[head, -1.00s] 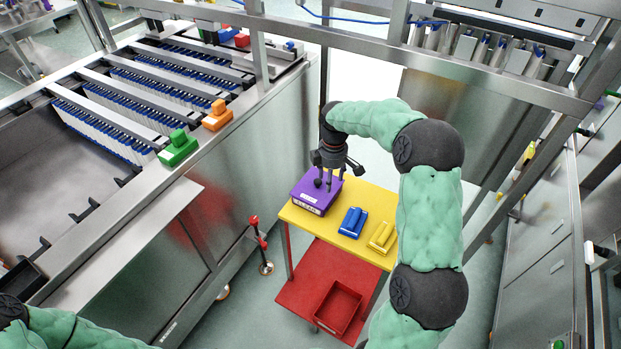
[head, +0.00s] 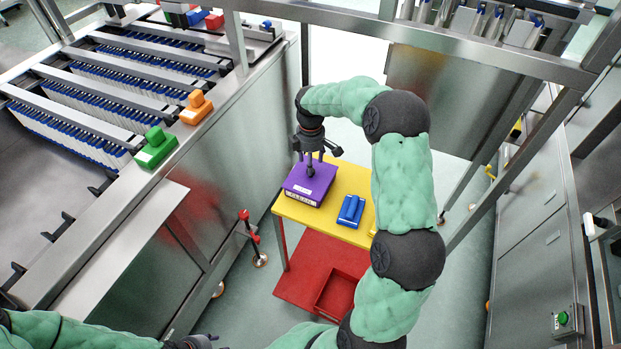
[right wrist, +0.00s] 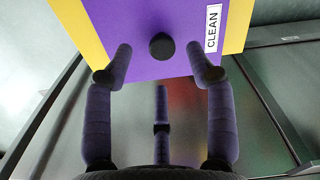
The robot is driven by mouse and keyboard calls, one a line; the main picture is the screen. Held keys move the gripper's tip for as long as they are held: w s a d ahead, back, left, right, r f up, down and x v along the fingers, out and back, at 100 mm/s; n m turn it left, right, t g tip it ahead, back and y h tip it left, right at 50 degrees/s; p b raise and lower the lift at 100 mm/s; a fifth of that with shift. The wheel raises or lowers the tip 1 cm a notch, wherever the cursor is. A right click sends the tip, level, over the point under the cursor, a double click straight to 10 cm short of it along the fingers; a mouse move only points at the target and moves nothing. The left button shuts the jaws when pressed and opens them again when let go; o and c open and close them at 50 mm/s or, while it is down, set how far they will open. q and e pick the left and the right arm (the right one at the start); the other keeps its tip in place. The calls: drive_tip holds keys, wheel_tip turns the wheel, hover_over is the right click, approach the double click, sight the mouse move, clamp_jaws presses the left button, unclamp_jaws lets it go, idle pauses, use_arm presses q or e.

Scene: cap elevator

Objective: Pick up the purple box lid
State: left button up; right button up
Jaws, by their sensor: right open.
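The purple box lid (head: 318,184) is on top of a box on the yellow tabletop, and its label side faces the front. In the right wrist view the purple lid (right wrist: 185,25) shows a round black knob (right wrist: 162,46) and a white label reading CLEAN. My right gripper (head: 311,168) is above the lid, pointing down. Its three fingers are open and spread around the knob (right wrist: 161,68), with nothing held between them. I cannot tell whether a fingertip touches the lid. My left gripper (head: 198,341) shows only partly at the bottom edge.
A blue lid-like block (head: 351,210) lies on the yellow tabletop (head: 290,208), right of the box. A red lower shelf (head: 300,270) carries a red bin (head: 337,295). A steel counter at left holds green (head: 156,148) and orange (head: 196,108) blocks. Steel frame bars cross overhead.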

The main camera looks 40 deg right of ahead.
wheel_tip(320, 180, down, 5)
drive_tip(key=shift+s+b, duration=0.15)
drive_tip(key=shift+b, duration=0.9)
drive_tip(key=shift+a, duration=0.1)
clamp_jaws()
